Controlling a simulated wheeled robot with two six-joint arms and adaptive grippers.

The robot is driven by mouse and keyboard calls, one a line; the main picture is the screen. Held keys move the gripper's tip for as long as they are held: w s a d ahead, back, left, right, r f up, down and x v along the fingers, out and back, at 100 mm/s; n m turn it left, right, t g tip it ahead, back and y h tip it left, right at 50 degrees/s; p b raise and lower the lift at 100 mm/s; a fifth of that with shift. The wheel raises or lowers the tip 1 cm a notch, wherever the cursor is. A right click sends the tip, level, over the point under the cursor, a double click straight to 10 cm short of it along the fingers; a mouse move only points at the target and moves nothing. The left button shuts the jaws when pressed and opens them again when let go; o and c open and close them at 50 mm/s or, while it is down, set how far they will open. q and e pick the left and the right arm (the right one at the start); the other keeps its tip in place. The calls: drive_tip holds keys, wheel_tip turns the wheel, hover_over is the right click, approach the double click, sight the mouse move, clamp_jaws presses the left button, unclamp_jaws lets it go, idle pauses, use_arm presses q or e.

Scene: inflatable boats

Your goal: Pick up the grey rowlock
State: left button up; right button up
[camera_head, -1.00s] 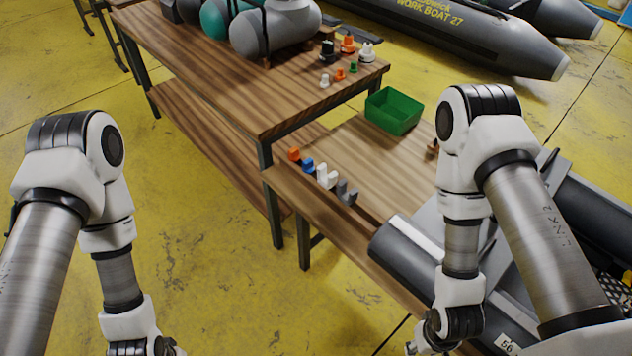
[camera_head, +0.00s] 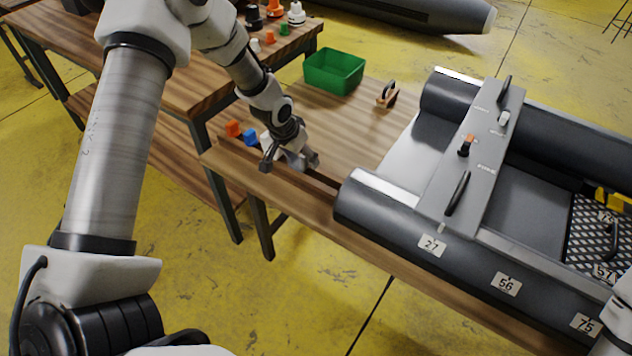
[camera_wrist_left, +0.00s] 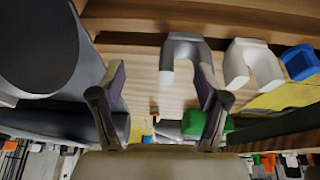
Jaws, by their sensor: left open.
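The grey rowlock (camera_head: 308,160) is at the right end of a row on the wooden bench, partly hidden by my left gripper in the head view. My left gripper (camera_head: 287,160) is open and low over it. In the left wrist view the U-shaped grey rowlock (camera_wrist_left: 184,42) lies ahead of the open fingers (camera_wrist_left: 160,100). One leg overlaps the right finger in the picture; I cannot tell whether they touch. My right gripper is out of view.
White (camera_wrist_left: 250,62), blue (camera_head: 250,136) and orange (camera_head: 233,128) pieces stand beside the grey rowlock. A grey inflatable boat (camera_head: 380,205) lies close on the right.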

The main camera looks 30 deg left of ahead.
sight(298, 166)
use_arm(q)
drive_tip(key=shift+w+a+r, duration=0.3)
drive_tip(key=shift+w+a, duration=0.25)
drive_tip(key=shift+a, duration=0.05)
drive_tip(key=shift+w+a+r, duration=0.25)
drive_tip(key=shift+w+a, duration=0.25)
drive_tip(key=shift+a, duration=0.1)
drive_tip(key=shift+w+a, duration=0.1)
drive_tip(key=shift+a, duration=0.1)
drive_tip(key=b+x, duration=0.2)
drive_tip(key=x, duration=0.3)
drive_tip(key=shift+a+f+b, duration=0.15)
drive_tip(key=shift+f+b, duration=0.25)
drive_tip(key=shift+f, duration=0.05)
drive_tip(key=shift+w+f, duration=0.15)
drive_tip(key=shift+f, duration=0.15)
drive_tip(key=shift+r, duration=0.1)
drive_tip(key=c, duration=0.8)
wheel_tip(298, 166, up, 11)
drive_tip(key=shift+f+p, duration=0.2)
drive_tip(key=shift+p, duration=1.05)
drive_tip(key=shift+c, duration=0.3)
drive_tip(key=shift+r+p, duration=0.35)
drive_tip(key=shift+p, duration=0.05)
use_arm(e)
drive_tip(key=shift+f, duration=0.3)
